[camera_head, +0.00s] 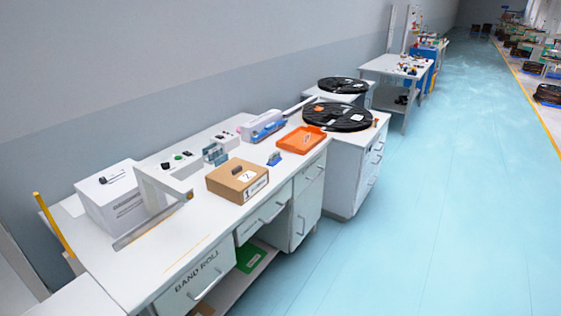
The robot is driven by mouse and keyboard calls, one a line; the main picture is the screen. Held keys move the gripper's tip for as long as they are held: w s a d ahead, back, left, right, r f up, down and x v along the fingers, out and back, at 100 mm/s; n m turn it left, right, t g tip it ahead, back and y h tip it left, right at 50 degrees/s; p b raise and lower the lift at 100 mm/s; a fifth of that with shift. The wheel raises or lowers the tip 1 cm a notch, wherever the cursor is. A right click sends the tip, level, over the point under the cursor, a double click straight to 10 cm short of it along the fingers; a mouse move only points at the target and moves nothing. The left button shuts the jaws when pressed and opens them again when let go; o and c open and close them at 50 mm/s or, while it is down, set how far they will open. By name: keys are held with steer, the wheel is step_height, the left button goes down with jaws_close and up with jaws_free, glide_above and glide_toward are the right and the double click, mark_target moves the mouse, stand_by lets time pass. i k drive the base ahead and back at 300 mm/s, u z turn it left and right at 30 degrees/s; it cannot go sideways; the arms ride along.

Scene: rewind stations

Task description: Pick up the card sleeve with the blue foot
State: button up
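A small upright grey card sleeve with a blue foot (274,159) stands on the white workbench (200,237). It is to the right of a brown cardboard box (232,182) and just in front of an orange tray (301,140), apart from both. At this size its details are hard to make out. My gripper is not in view.
A white angled frame (160,190) and a white box (108,195) stand at the bench's left. A blue and white device (262,126) stands behind the sleeve. Black reels (338,116) lie beyond the tray. The blue floor (400,240) at right is clear.

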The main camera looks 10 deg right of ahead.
mark_target(273, 160)
steer(key=u, duration=0.1)
steer(key=i, duration=0.95)
steer(key=z, duration=0.55)
steer(key=k, duration=0.2)
steer(key=u, duration=3.25)
